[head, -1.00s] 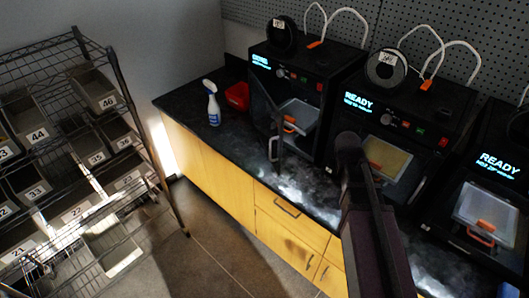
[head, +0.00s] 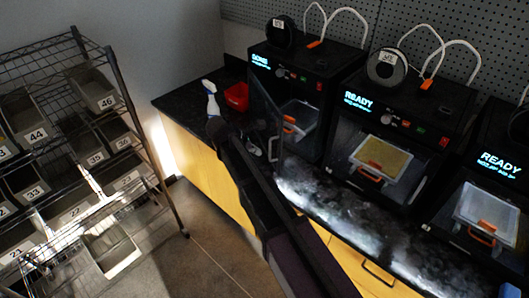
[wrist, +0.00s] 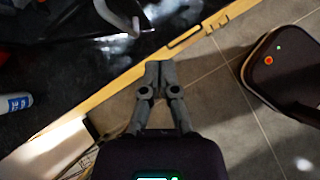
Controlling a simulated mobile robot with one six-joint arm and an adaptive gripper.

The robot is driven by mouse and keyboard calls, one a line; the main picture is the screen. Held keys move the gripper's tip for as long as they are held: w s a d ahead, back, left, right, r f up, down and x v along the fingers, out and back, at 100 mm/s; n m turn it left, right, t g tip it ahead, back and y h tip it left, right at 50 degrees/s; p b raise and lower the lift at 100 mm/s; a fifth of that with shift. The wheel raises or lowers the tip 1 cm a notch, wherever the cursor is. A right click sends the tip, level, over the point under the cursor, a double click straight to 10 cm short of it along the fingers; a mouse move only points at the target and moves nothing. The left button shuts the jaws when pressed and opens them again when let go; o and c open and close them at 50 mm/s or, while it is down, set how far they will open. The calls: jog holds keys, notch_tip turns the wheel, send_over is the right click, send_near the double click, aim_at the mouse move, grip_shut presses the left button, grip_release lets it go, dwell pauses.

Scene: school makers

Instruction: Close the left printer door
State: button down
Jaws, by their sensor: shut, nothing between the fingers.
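The left printer (head: 310,88) stands on the black counter, with blue text on its display. Its dark door (head: 264,108) is open, swung out from the printer's left side toward the front. A light handle (head: 273,148) shows low on the door; a curved grey handle also shows at the top of the wrist view (wrist: 118,18). My gripper (wrist: 160,66) is shut and empty, beside the counter's front edge. In the head view my arm reaches to the left of the open door, and its fingers cannot be made out there.
A spray bottle (head: 211,98) and a red bin (head: 237,96) stand on the counter (head: 175,97) left of the printer. The middle printer (head: 405,110) is on the right. A wire rack (head: 125,100) with numbered bins stands at left, with open floor between.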

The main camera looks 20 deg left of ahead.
jog(key=s+a+n+t, duration=0.1)
jog(key=a+n, duration=0.2)
jog(key=a, duration=0.4)
jog(key=shift+s+r, duration=0.4)
jog(key=shift+r, duration=0.05)
jog(key=shift+d+f, duration=0.15)
jog(key=w+d+f+b, duration=0.6)
jog(key=w+b, duration=0.1)
jog(key=w, duration=0.1)
jog(key=shift+w+d+f, duration=0.25)
jog(key=shift+d+f, duration=0.15)
